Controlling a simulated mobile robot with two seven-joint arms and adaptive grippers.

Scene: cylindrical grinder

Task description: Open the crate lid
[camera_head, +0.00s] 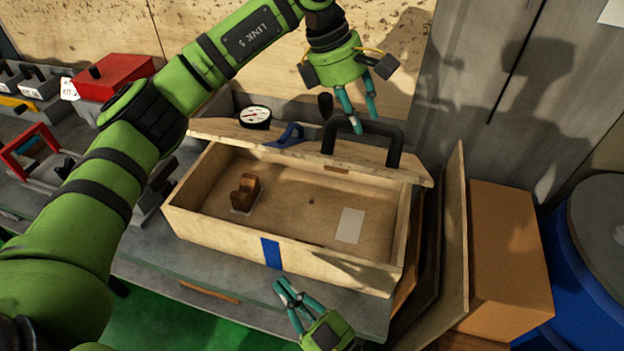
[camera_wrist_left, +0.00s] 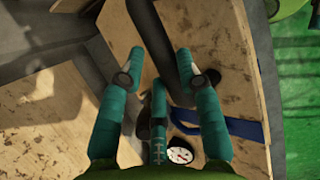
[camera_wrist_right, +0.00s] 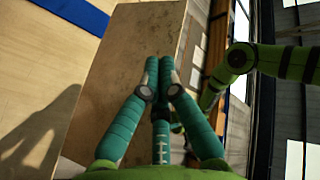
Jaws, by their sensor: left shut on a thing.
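The wooden crate (camera_head: 220,225) stands on the grey bench with its top uncovered. Its lid (camera_head: 235,131) is swung up along the back edge, tilted, with a black handle (camera_head: 395,145) on it. My left gripper (camera_head: 357,112) is at the lid handle, its fingers on either side of the dark bar; the handle (camera_wrist_left: 165,50) also shows between the fingers in the left wrist view. My right gripper (camera_head: 285,287) is empty, its fingers together, in front of the crate's front wall near the blue strip (camera_head: 271,253).
A brown block (camera_head: 244,192) and a pale label lie inside the crate. A round gauge (camera_head: 256,117) and blue handle (camera_head: 287,136) are by the lid. Boards and a cardboard box (camera_head: 505,255) stand right of the crate. A red box (camera_head: 112,76) and bins are at the left.

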